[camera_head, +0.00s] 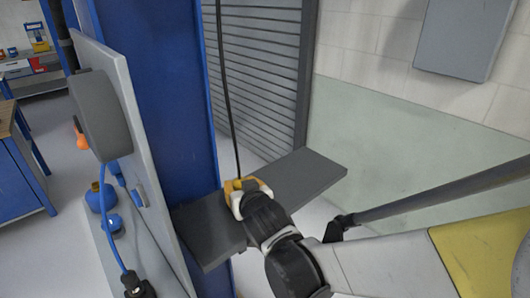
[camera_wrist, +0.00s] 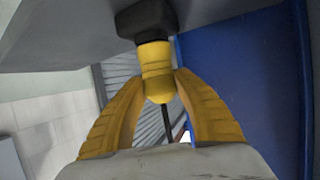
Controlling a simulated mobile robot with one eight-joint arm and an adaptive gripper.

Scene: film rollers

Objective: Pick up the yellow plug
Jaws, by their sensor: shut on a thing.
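The yellow plug (camera_wrist: 157,70) is in the upper middle of the wrist view, with a black cable (camera_wrist: 168,120) running from its end. Its other end meets a dark block (camera_wrist: 147,20) at a grey surface; I cannot tell whether it is seated in it. My gripper (camera_wrist: 160,84) has its two yellow fingers closed on either side of the plug. In the head view my gripper (camera_head: 243,186) is over the dark grey shelf, with the black cable rising from it. The plug cannot be told apart from the fingers there.
The dark grey shelf (camera_head: 308,176) juts out beside a blue post (camera_head: 155,90). A grey panel (camera_head: 128,110) with a dark box and blue cable stands left. A slatted grey shutter (camera_head: 255,60) is behind. A blue workbench (camera_head: 25,165) stands far left.

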